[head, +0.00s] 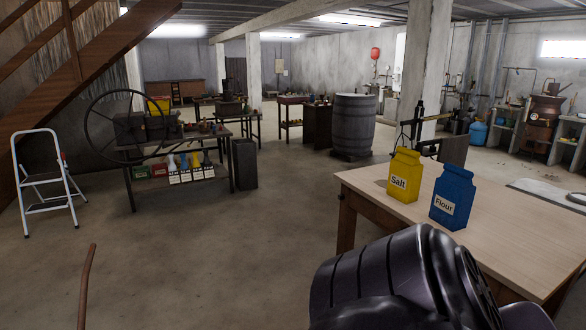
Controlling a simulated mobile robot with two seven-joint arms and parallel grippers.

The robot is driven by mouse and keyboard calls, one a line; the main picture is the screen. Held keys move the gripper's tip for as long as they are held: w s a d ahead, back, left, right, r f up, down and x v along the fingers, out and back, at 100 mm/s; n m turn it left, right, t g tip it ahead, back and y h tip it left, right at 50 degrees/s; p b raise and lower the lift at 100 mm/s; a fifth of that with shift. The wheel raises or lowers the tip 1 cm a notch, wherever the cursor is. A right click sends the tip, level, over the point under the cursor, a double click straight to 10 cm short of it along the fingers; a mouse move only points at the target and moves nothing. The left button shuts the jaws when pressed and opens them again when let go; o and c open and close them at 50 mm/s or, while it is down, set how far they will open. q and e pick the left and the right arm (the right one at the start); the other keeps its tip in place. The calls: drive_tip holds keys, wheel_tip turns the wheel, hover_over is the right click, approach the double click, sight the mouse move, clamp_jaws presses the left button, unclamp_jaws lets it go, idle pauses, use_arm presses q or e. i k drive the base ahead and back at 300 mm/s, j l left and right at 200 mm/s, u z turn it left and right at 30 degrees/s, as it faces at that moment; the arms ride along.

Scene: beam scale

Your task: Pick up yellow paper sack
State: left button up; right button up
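The yellow paper sack (404,176), labelled "Salt", stands upright on the wooden table (512,239), close to its left edge. A blue sack (453,198), labelled "Flour", stands just right of it and nearer to me. A dark part of my own arm fills the bottom right, in front of the table. Neither gripper's fingers show. Nothing is seen touching the yellow sack.
A dark beam scale (417,122) stands behind the sacks. A barrel (354,124) stands beyond the table. At left are a white step ladder (46,180) and a loaded workbench (179,150). The floor (215,255) between is clear.

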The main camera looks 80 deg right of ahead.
sight(405, 170)
drive_tip(key=z, duration=3.2)
drive_tip(key=i+j+z, duration=0.3)
drive_tip(key=i+j, duration=0.2)
drive_tip(key=i, duration=0.25)
drive_tip(key=i+j+z, duration=0.3)
drive_tip(key=i+j, duration=0.35)
